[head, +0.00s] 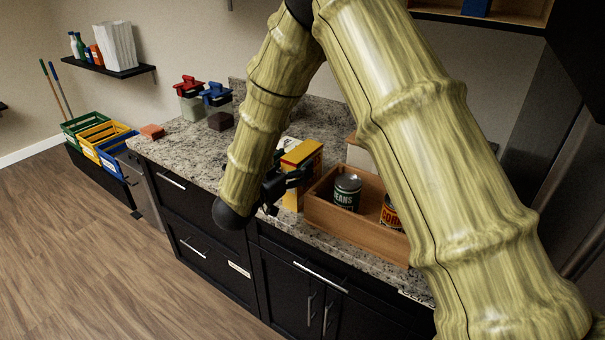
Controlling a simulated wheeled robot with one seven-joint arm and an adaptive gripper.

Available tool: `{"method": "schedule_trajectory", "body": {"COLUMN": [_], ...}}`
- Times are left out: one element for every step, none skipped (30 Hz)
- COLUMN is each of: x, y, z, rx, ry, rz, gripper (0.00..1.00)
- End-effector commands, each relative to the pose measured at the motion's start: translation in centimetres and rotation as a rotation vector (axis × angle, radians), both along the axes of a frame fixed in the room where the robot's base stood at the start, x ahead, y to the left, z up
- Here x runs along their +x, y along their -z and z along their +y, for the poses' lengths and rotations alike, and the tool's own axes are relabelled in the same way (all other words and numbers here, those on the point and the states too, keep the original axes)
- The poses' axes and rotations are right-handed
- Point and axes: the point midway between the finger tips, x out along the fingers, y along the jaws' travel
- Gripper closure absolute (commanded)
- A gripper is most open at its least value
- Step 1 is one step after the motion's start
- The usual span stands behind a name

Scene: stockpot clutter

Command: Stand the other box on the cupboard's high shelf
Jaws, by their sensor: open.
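A yellow box (311,157) with a red-brown stripe stands upright on the granite counter, left of a wooden crate. My gripper (297,178) is open at the near left side of this box and overlaps it in the picture. I cannot tell whether the fingers touch it or straddle it. The open cupboard (515,14) shows only in part at the top right. A blue thing (476,6), maybe a box, stands in it, cut off by the frame's top edge. The high shelf cannot be made out.
The wooden crate (340,223) holds a beans can (347,191) and another can (390,213). Red-lidded (188,100) and blue-lidded (215,104) containers and a reddish block (152,131) stand on the counter's left. My arm hides much of the right side.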

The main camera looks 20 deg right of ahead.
Motion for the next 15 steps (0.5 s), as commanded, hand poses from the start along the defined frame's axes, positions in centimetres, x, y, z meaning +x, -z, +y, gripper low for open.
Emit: {"method": "schedule_trajectory", "body": {"x": [0.5,0.8,1.2,1.5,1.7,2.0,2.2,2.3,2.4,2.4,2.4,2.4,2.4,2.4,2.4], "y": [-0.3,-0.3,-0.2,-0.2,-0.2,-0.1,-0.1,-0.1,0.0,0.0,0.0,0.1,0.1,0.1,0.1], "z": [-0.5,-0.8,-1.1,-1.5,-1.8,-2.2,-2.4,-2.6,-2.7,-2.7,-2.7,-2.7,-2.7,-2.7,-2.7], "rx": [0.001,0.001,0.000,0.000,0.000,0.000,0.000,-0.001,0.000,0.000,0.000,-0.001,-0.001,-0.001,-0.001], "ry": [0.002,0.002,0.001,0.002,0.002,0.002,0.002,0.001,0.001,0.000,0.000,0.000,0.000,0.000,0.000], "rz": [0.001,0.001,0.001,0.000,0.000,0.000,0.000,-0.001,0.000,0.000,0.000,-0.001,-0.001,-0.001,-0.001], "gripper": [0.26,0.26,0.26,0.26,0.26,0.26,0.26,0.26,0.26,0.26,0.26,0.26,0.26,0.26,0.26]}}
